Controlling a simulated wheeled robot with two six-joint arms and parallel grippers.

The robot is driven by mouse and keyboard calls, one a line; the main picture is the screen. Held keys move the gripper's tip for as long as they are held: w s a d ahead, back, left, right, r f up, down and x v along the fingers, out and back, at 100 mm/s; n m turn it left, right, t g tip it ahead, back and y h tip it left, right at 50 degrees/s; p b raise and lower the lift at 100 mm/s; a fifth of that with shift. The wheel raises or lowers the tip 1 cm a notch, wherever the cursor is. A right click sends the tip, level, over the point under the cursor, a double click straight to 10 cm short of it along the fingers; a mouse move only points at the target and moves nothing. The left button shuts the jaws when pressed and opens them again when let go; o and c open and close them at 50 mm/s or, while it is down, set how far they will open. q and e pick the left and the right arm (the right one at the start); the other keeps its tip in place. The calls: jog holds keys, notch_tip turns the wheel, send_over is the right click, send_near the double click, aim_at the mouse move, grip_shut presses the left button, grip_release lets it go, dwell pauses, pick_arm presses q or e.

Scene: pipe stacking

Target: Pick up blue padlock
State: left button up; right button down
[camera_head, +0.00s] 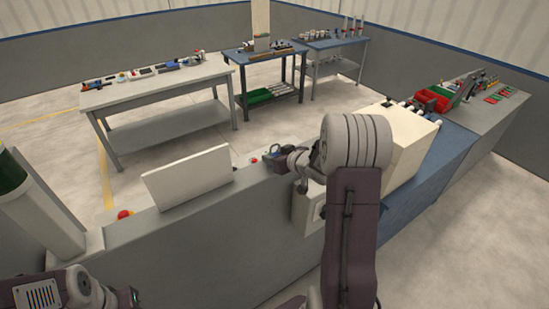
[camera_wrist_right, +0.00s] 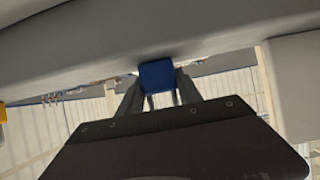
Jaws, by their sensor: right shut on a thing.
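The blue padlock shows in the right wrist view as a dark blue block (camera_wrist_right: 158,75) between the two grey fingers. My right gripper (camera_wrist_right: 160,92) is shut on it. In the head view the right gripper (camera_head: 275,156) is small and dark, above the grey counter just left of the cream box; the padlock is hard to make out there. My right arm hides part of the counter behind it. My left arm shows at the lower left corner, and its finger state cannot be made out.
A cream box (camera_head: 405,150) stands on the counter (camera_head: 190,235) right of the right gripper. A white panel (camera_head: 188,177) stands upright to its left, with a red button (camera_head: 124,214) nearby. Red bins (camera_head: 432,100) sit at the far right. Tables with tools stand behind.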

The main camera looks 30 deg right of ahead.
aim_at(277, 144)
jog(key=shift+s+d+r, duration=0.1)
jog(key=shift+d, duration=0.1)
notch_tip(277, 144, up, 5)
jog(key=shift+d+f+p, duration=0.15)
jog(key=shift+p, duration=0.35)
jog(key=s+d+r+p, duration=0.2)
jog(key=s+d+r, duration=0.4)
jog(key=d, duration=0.3)
jog(key=shift+d, duration=0.2)
